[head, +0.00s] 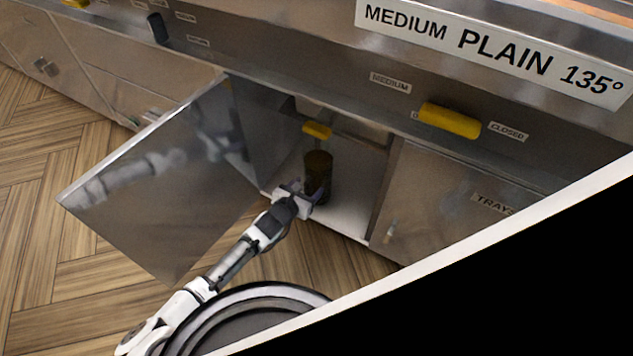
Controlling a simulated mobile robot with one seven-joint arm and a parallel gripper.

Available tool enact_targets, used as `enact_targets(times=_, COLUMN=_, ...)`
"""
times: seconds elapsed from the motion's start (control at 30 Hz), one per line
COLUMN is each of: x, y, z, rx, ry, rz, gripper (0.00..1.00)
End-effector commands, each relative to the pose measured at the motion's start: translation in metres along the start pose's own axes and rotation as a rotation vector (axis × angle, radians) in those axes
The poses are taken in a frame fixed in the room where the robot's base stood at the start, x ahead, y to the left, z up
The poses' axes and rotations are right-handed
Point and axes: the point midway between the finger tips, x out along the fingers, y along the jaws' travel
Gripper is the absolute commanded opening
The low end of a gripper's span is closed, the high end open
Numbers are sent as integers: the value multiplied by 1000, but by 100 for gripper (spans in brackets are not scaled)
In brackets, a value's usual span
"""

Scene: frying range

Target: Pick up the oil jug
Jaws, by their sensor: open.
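The oil jug (319,170) is a dark brown, upright cylinder standing on the pale floor of an open cabinet under the range. My gripper (312,196) is at the cabinet's opening, right at the lower front of the jug. Its jaws are open. The fingers overlap the jug's lower left side in the picture, and I cannot tell whether they touch it. The jug's lower front is partly hidden by the gripper.
The open metal cabinet door (150,190) stands out to the left of my arm. A yellow handle (317,131) hangs above the jug inside the cabinet. A closed door marked TRAYS (440,205) is to the right. Another yellow handle (450,120) sticks out of the front panel.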

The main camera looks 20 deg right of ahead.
Motion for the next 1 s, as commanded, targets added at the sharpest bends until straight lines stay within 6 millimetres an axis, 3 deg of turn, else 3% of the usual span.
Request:
enact_targets(times=0.33, x=8, y=0, z=0, rx=0, ry=0, rz=0, gripper=60)
enact_targets(times=0.8, x=8, y=0, z=0, rx=0, ry=-1, rz=-1, gripper=0)
enact_targets(times=1.0, x=8, y=0, z=0, rx=0, ry=-1, rz=-1, gripper=0)
